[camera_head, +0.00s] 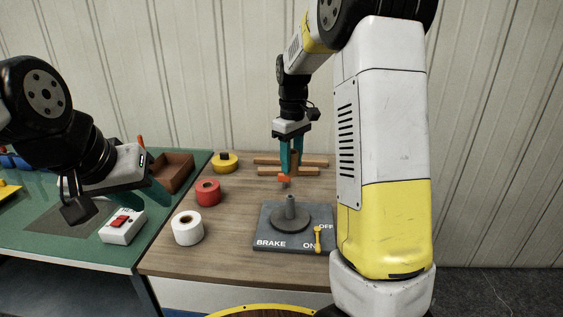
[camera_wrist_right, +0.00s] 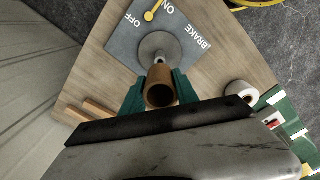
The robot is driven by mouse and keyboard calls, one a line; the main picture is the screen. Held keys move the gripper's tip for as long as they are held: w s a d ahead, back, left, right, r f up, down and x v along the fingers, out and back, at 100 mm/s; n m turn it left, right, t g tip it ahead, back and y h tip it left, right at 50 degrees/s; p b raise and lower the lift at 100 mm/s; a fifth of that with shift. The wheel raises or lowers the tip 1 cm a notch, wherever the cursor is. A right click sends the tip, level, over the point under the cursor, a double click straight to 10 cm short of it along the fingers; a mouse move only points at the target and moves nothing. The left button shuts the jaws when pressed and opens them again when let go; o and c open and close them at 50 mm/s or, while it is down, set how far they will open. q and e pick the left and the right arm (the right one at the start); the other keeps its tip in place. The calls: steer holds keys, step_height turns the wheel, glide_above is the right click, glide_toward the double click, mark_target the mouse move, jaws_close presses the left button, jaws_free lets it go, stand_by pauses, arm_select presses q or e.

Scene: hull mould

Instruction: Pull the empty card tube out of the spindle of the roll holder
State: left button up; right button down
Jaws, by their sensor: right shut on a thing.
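My right gripper (camera_head: 286,178) is shut on the brown card tube, which shows clearly between its green fingers in the right wrist view (camera_wrist_right: 160,92). In the head view the tube is mostly hidden by the fingers. The roll holder (camera_head: 265,225) is a dark grey plate with a round disc and an upright grey spindle (camera_head: 291,204). The held tube is above the spindle, with a small gap between them in the head view. My left gripper (camera_head: 153,194) is at the left, over the green table edge, its teal fingers apart and empty.
A white roll (camera_head: 188,232), a red roll (camera_head: 208,195) and a yellow roll (camera_head: 225,164) stand left of the holder. Wooden strips (camera_head: 300,161) lie behind it. A yellow brake lever (camera_head: 318,238) is on the plate. A white box with a red switch (camera_head: 122,224) sits on the green table.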

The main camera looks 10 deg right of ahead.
steer(key=shift+r, duration=0.8)
steer(key=shift+r, duration=0.1)
step_height(320, 180, up, 3)
steer(key=shift+f, duration=0.1)
